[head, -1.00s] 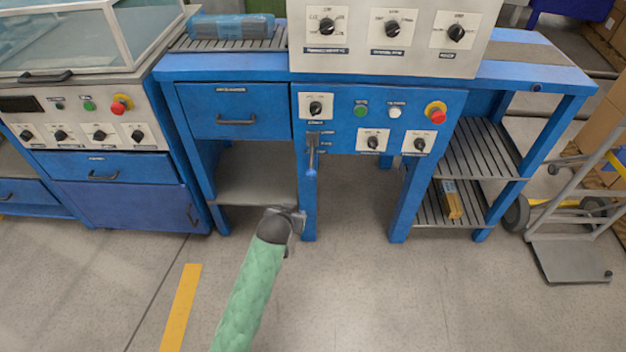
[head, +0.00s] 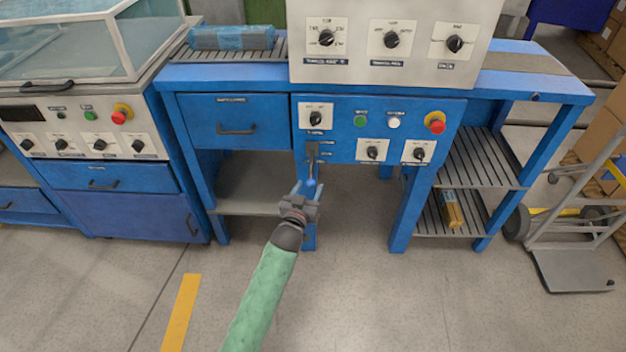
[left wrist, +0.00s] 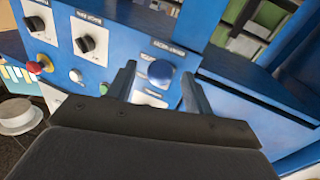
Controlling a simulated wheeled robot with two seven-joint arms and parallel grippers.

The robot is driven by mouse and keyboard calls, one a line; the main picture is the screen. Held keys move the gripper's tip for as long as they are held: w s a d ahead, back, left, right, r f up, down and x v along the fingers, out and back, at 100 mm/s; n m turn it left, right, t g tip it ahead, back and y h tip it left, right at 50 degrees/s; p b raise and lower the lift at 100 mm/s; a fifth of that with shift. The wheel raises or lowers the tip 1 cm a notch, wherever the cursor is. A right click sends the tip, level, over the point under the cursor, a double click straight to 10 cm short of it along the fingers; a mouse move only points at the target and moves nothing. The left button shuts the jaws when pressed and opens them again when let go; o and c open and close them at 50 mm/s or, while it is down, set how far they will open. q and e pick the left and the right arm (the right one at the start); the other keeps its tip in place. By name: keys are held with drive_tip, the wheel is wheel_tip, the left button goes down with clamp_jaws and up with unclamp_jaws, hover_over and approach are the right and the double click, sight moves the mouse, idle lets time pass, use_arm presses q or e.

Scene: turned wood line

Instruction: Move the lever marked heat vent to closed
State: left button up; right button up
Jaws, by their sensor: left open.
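The lever (head: 311,169) is on the blue front panel, below a knob plate, with a grey shaft hanging down and a blue ball at its end. Small labels beside it are too small to read. My left gripper (head: 304,190) is open just below the lever, with its fingertips at the height of the ball. In the left wrist view the blue ball (left wrist: 161,72) shows between the two open fingers of the left gripper (left wrist: 160,85); I cannot tell whether either finger touches it. My right gripper is not in view.
The blue panel has several black knobs (head: 373,151), a green button (head: 361,121), a white button and a red stop button (head: 436,124). A drawer (head: 236,122) is left of the lever. A hand truck (head: 575,235) stands at the right. The floor in front is clear.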

sight(313, 180)
use_arm(q)
drive_tip(key=shift+x, duration=2.4)
drive_tip(key=shift+c, duration=0.2)
clamp_jaws()
